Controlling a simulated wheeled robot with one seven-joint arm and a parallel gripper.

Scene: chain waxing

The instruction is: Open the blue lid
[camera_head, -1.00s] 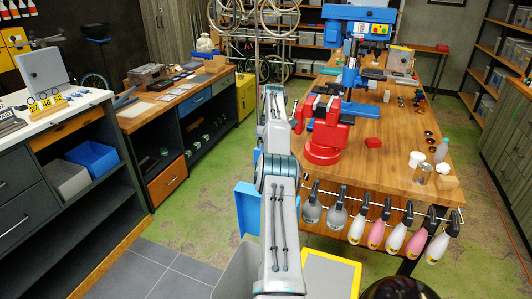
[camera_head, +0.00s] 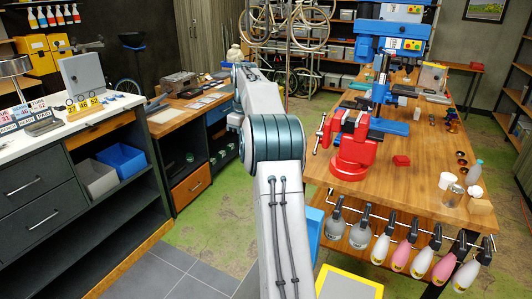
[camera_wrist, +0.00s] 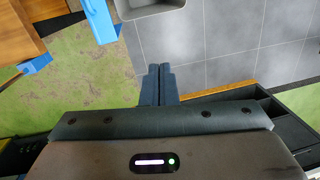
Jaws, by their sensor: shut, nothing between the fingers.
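The blue lid (camera_head: 313,232) shows only in part in the head view, as a blue panel beside my arm; my arm covers the rest. In the wrist view a blue panel (camera_wrist: 98,20), likely the same lid, stands at the top edge beside a grey bin (camera_wrist: 144,8). My gripper (camera_wrist: 157,70) is in the wrist view, with its two dark fingers together and nothing between them. It is apart from the blue panel, which lies up and to the left of the fingertips. In the head view my gripper is hidden.
A wooden workbench (camera_head: 400,178) with a red vise (camera_head: 362,150) and hanging bottles stands at right. A yellow-rimmed bin (camera_head: 345,284) is at the bottom. Dark cabinets (camera_head: 60,180) stand at left. Green and grey tiled floor lies open between them.

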